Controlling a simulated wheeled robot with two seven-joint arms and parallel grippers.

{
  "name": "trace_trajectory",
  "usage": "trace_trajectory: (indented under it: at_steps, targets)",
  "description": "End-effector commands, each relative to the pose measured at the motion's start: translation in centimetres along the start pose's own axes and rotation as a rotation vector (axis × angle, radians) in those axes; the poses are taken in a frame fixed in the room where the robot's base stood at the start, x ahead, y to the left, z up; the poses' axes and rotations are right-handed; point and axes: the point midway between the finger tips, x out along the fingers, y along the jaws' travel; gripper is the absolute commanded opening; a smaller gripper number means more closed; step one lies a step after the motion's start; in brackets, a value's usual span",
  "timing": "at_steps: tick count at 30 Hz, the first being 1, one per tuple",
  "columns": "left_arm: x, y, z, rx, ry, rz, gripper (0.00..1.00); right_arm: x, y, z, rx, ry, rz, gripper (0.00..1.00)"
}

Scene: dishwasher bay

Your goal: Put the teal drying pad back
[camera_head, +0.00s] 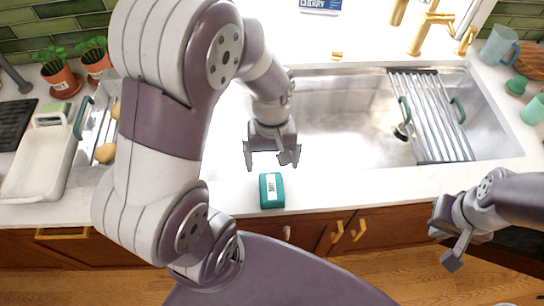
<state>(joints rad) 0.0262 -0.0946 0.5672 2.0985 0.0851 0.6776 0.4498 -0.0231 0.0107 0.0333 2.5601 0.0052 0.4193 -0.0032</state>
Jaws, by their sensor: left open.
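A small teal block with a white label (272,191), seemingly the folded or rolled drying pad, sits on the white counter in front of the sink, near its front edge. My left gripper (271,160) is open and empty, its fingers spread apart just behind the teal block in the picture. Whether it is above the counter or level with the block is hard to tell. My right gripper (445,240) is at the lower right, in front of the counter edge. Nothing shows in it, and its jaw opening is unclear.
The steel sink (345,135) lies behind, with a roll-up rack (432,115) over its right part. A golden faucet (428,30) stands at the back. A white tray (38,165) and potted plants (62,80) are at the left. The front counter right of the block is clear.

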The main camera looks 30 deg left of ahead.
Motion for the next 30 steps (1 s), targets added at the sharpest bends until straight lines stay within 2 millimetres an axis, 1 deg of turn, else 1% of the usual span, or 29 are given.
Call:
trace_trajectory:
  at_steps: [2, 4, 6, 9, 12, 30]
  targets:
    - [-0.9, 0.0, 0.1, 0.087, 0.036, 0.006, 0.95, 0.0, 0.0, 0.0, 0.000, 0.000, 0.000, 0.00]
    - [-1.7, -0.1, 0.4, 0.246, 0.100, 0.012, 0.95, 0.0, 0.0, 0.0, 0.000, 0.000, 0.000, 0.00]
    - [-2.1, -0.2, 0.7, 0.403, 0.160, 0.012, 0.95, 0.0, 0.0, 0.0, 0.000, 0.000, 0.000, 0.00]
    - [-2.5, -0.3, 0.9, 0.542, 0.219, 0.009, 0.95, 0.0, 0.0, 0.0, 0.000, 0.000, 0.000, 0.00]
    - [-2.5, -0.3, 1.0, 0.575, 0.232, 0.007, 0.95, 0.0, 0.0, 0.0, 0.000, 0.000, 0.000, 0.00]
    - [-2.5, -0.2, 0.9, 0.571, 0.231, 0.007, 0.95, 0.0, 0.0, 0.0, 0.000, 0.000, 0.000, 0.00]
